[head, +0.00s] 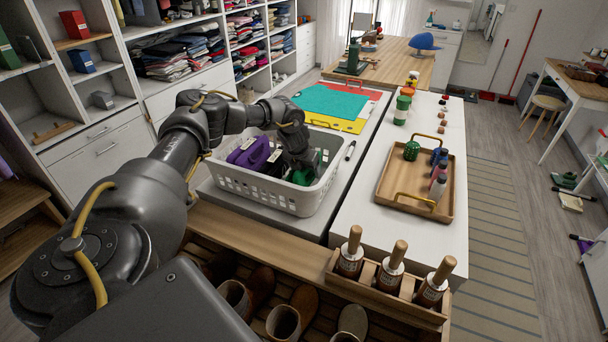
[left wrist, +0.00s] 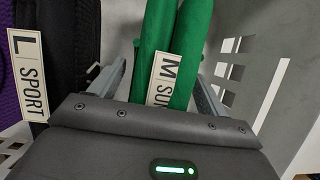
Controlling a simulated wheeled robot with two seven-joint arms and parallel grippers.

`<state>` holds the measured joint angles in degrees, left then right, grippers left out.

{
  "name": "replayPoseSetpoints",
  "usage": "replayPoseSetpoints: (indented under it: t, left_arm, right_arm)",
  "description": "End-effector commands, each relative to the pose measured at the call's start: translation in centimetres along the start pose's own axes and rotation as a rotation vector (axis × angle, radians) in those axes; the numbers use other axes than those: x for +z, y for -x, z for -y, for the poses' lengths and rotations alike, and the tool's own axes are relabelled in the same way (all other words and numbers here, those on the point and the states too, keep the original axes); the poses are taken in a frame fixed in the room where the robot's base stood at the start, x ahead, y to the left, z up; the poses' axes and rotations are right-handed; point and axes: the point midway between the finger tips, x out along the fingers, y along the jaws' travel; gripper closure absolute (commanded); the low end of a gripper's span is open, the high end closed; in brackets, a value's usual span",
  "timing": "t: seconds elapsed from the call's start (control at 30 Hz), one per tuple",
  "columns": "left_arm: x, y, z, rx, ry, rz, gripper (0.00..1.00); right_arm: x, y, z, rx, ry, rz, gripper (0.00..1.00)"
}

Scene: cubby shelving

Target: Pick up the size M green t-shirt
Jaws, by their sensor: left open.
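The green t-shirt (left wrist: 185,35) is rolled up and carries a white tag reading M (left wrist: 165,80). In the head view, green cloth (head: 301,176) shows in the white basket (head: 262,192), partly hidden by my left gripper (head: 297,160). In the left wrist view my left gripper (left wrist: 163,85) is open, with one finger on each side of the green roll. Whether the fingers touch it I cannot tell. My right gripper is not in view.
A purple roll (head: 252,153) and a black item tagged L (left wrist: 70,30) lie beside the green one in the basket. A wooden tray (head: 388,207) stands on the white counter to the right. Bottles in a wooden rack (head: 385,299) stand in front.

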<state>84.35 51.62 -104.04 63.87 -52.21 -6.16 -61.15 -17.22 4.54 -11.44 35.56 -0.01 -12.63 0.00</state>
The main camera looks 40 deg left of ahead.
Motion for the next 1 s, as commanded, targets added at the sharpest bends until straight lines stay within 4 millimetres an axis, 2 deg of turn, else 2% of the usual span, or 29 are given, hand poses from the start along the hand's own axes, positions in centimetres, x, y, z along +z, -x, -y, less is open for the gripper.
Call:
replayPoseSetpoints:
  t: [0.13,0.5,0.77,0.87,1.0]
  left_arm:
    - [0.0,0.0,0.0,0.0,0.0,0.0,0.26]
    - [0.0,0.1,0.0,0.0,0.001,0.0,0.75]
    - [0.2,0.3,0.0,-0.001,0.001,0.002,0.75]
    - [0.6,1.1,0.0,-0.002,0.002,0.004,0.75]
    - [1.7,3.5,0.1,-0.003,0.002,0.007,0.75]
  right_arm:
    - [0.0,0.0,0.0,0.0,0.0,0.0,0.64]
    - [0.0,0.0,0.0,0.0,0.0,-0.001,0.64]
    - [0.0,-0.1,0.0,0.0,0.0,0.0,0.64]
    - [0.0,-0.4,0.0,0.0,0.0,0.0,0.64]
    - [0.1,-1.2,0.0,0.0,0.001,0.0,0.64]
